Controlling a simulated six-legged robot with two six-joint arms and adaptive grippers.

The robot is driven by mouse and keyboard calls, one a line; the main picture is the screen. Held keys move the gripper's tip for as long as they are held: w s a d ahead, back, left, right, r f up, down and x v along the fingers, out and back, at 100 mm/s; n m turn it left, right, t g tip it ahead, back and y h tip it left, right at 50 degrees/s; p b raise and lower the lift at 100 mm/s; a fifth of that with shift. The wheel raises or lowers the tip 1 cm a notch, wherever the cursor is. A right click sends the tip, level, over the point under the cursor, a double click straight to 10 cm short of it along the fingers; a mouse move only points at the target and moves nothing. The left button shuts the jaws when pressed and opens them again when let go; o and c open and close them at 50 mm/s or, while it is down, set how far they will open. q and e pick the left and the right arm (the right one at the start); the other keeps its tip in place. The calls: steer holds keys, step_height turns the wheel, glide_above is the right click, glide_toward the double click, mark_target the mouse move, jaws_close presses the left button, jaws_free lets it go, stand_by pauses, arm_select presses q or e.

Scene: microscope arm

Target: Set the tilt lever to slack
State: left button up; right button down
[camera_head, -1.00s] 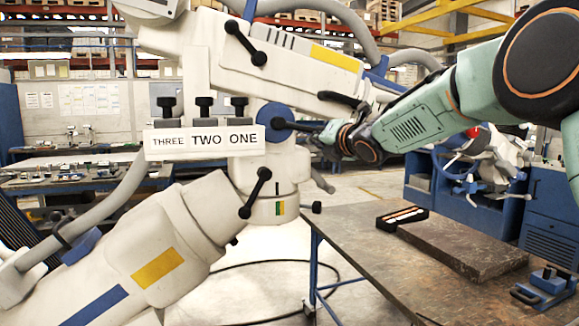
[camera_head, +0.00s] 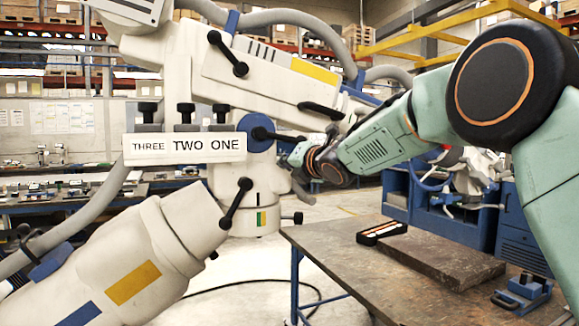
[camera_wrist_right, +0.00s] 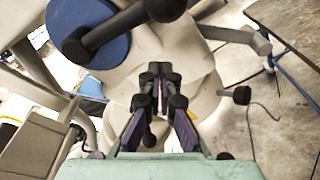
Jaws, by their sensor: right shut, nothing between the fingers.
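A large white microscope arm carries several black levers with ball knobs. One lever (camera_head: 280,136) sticks out to the right from a blue disc (camera_head: 257,130); which lever is the tilt lever is not labelled. Another lever (camera_head: 236,203) slants on the lower joint, and one (camera_head: 228,53) sits on the upper arm. My right gripper (camera_head: 293,158) is just below and right of the blue disc's lever. In the right wrist view its dark fingers (camera_wrist_right: 160,93) are together and empty, with the lever (camera_wrist_right: 130,25) and blue disc (camera_wrist_right: 92,35) above them. My left gripper is out of view.
A white plate (camera_head: 185,148) reading THREE TWO ONE has black knobs above it. A small black knob (camera_head: 292,218) juts from the lower joint. A metal-topped table (camera_head: 345,262) at right holds a dark slab (camera_head: 440,259), a black tray (camera_head: 382,232) and a blue device (camera_head: 523,292).

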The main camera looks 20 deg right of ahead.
steer(key=shift+s+d+r+b, duration=0.85)
steer(key=shift+s+b, duration=0.9)
steer(key=shift+s, duration=2.9)
steer(key=s+a+f+m+g, duration=0.2)
steer(key=s+f+m, duration=0.2)
steer(key=f+m, duration=0.65)
steer(key=s+a+f+m+g, duration=0.25)
steer(key=f+m, duration=0.35)
steer(key=f, duration=0.9)
steer(key=s+a+f+m+g, duration=0.2)
steer(key=s+f+m, duration=0.2)
steer(key=f+m, duration=0.7)
steer(key=s+f+m+g+h, duration=0.2)
steer(key=s+f+g, duration=0.2)
steer(key=s+f, duration=1.3)
steer(key=s+f+g, duration=0.3)
steer(key=s+f, duration=0.2)
steer(key=s, duration=0.5)
steer(key=s+f+g, duration=0.3)
steer(key=s+f, duration=0.3)
steer(key=s, duration=0.5)
steer(key=shift+d, duration=0.15)
